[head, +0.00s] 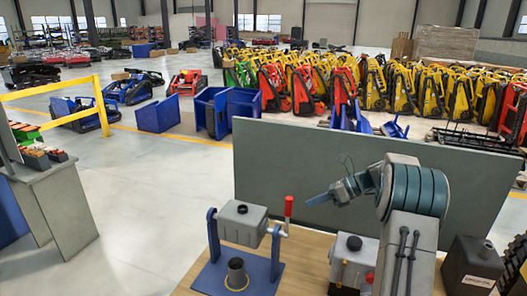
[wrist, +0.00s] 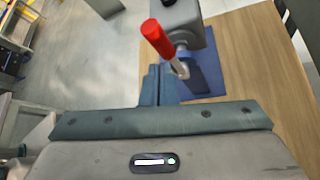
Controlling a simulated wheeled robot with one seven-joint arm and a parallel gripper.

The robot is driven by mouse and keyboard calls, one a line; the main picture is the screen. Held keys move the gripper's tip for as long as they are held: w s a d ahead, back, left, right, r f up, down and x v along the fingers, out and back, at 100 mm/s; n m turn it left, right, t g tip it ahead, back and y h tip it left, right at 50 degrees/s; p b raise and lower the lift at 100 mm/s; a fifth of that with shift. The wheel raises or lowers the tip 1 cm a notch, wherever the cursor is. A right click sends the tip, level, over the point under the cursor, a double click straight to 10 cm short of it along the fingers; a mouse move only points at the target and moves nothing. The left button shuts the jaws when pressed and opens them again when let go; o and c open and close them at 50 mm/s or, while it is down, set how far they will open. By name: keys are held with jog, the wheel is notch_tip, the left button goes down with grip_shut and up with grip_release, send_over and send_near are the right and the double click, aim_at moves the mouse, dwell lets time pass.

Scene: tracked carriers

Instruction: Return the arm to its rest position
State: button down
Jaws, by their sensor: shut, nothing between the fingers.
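My gripper (head: 316,199) is in the air above the wooden table, right of the red-handled lever, and points left in the head view. In the wrist view its teal fingers (wrist: 153,88) are together, with nothing seen between them. My arm bends back from there to the right. The red lever handle (head: 288,206) stands upright on the side of a grey box (head: 242,222) held in a blue stand (head: 213,240). In the wrist view the red handle (wrist: 156,38) shows just beyond the fingers; I cannot tell whether they touch.
A grey box with a black knob (head: 354,243) and a dark labelled box (head: 473,265) stand on the table (head: 315,250). A grey-green panel (head: 290,160) rises behind. A grey cabinet (head: 55,205) is at left. Open floor (head: 150,200) lies between.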

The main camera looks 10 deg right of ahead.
jog(key=s+a+r+n+g+h+b, duration=0.1)
jog(key=s+a+n+h+b, duration=0.15)
jog(key=s+a+n, duration=0.45)
jog(key=s+a+r+n+g+h+b, duration=0.15)
jog(key=s+n+h, duration=0.3)
jog(key=s, duration=0.45)
jog(key=s+f+n+t+h+b, duration=0.1)
jog(key=s+f+n+h, duration=0.1)
jog(key=s+n, duration=0.5)
jog(key=s+f+n+t+h+b, duration=0.1)
jog(key=s+f+n+t+h, duration=0.1)
jog(key=s+n, duration=0.5)
jog(key=s, duration=0.4)
jog(key=shift+s+f, duration=0.15)
jog(key=shift+f, duration=0.25)
jog(key=shift+t, duration=0.25)
